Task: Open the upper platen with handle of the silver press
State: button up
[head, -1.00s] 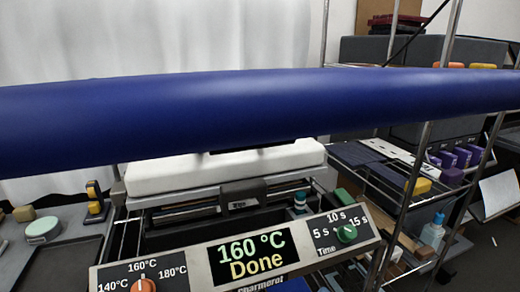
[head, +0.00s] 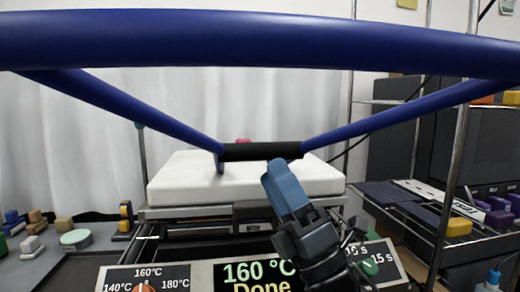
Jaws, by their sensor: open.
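The silver press shows its front panel (head: 208,277), reading "160 °C Done", at the bottom of the head view. The handle is a blue tube frame: a thick bar (head: 250,42) crosses the top of the view close to the camera, and two arms run back to a black sleeved section (head: 262,151) above the platen. My gripper (head: 285,188) points up, with its blue-grey fingers just below the right end of the black section in the picture. It is open and empty. Whether it touches the sleeve cannot be told.
Small coloured blocks and a round green-topped item (head: 75,238) lie on a grey surface at left. A metal rack with upright poles (head: 452,170), purple blocks (head: 499,215) and a yellow block (head: 458,227) stands at right. A pale curtain hangs behind.

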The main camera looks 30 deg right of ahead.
aim_at(251, 146)
jog(key=p+x, duration=0.2)
jog(key=x, duration=0.5)
jog(key=shift+w+r, duration=0.1)
jog(key=shift+r, duration=0.15)
jog(key=shift+c, duration=0.3)
grip_shut()
